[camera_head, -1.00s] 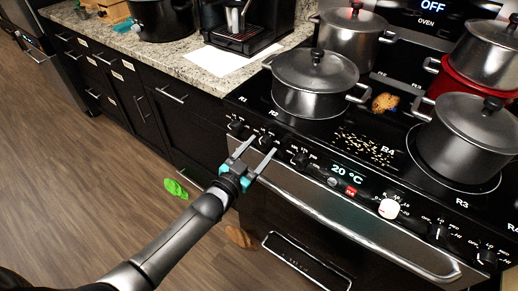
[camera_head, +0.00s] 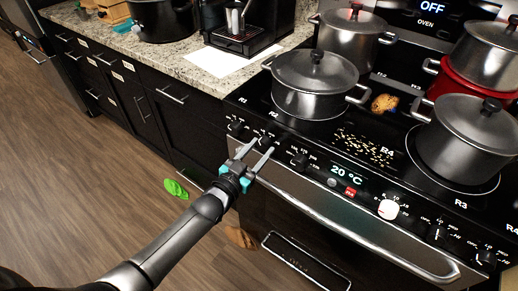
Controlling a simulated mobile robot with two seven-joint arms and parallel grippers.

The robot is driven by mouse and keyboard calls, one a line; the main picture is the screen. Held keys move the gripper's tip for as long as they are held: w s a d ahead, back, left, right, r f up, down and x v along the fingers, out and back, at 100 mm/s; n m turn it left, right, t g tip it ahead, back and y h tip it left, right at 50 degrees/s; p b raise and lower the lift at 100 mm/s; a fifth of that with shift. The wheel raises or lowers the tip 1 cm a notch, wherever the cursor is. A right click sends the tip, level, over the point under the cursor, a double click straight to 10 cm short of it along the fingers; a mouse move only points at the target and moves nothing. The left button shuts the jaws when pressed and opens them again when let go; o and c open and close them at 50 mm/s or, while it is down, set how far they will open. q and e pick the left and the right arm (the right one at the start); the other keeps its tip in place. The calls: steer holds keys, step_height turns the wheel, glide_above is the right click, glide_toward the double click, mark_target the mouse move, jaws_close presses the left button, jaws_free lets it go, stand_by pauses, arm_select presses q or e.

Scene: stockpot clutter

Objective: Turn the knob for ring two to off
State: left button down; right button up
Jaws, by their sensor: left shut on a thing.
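The stove's front panel carries a row of dark knobs. The ring two knob (camera_head: 267,139) is the second from the left, below the R2 label. My left gripper (camera_head: 263,145) reaches it from the front, with one finger on each side, and is shut on it. The fingers partly hide the knob, so its pointer position cannot be read. My right gripper is not in view.
The ring one knob (camera_head: 235,126) sits close on the left and another knob (camera_head: 299,160) on the right. The oven handle (camera_head: 335,212) runs below the panel. A lidded pot (camera_head: 312,84) stands on the hob behind. A green item (camera_head: 175,188) lies on the floor.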

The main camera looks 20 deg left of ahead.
arm_select(q)
steer(key=shift+n+p, duration=0.3)
steer(key=shift+n, duration=0.3)
steer(key=shift+n+p, duration=0.35)
steer(key=shift+n, duration=0.85)
steer(key=shift+n+g, duration=0.4)
steer(key=shift+n, duration=1.7)
steer(key=shift+c, duration=1.6)
jaws_free()
steer(key=shift+s+p, duration=0.1)
steer(key=shift+p, duration=0.2)
steer(key=f+p+v, duration=0.1)
steer(key=p+v, duration=0.2)
steer(key=v, duration=1.2)
steer(key=shift+r, duration=0.5)
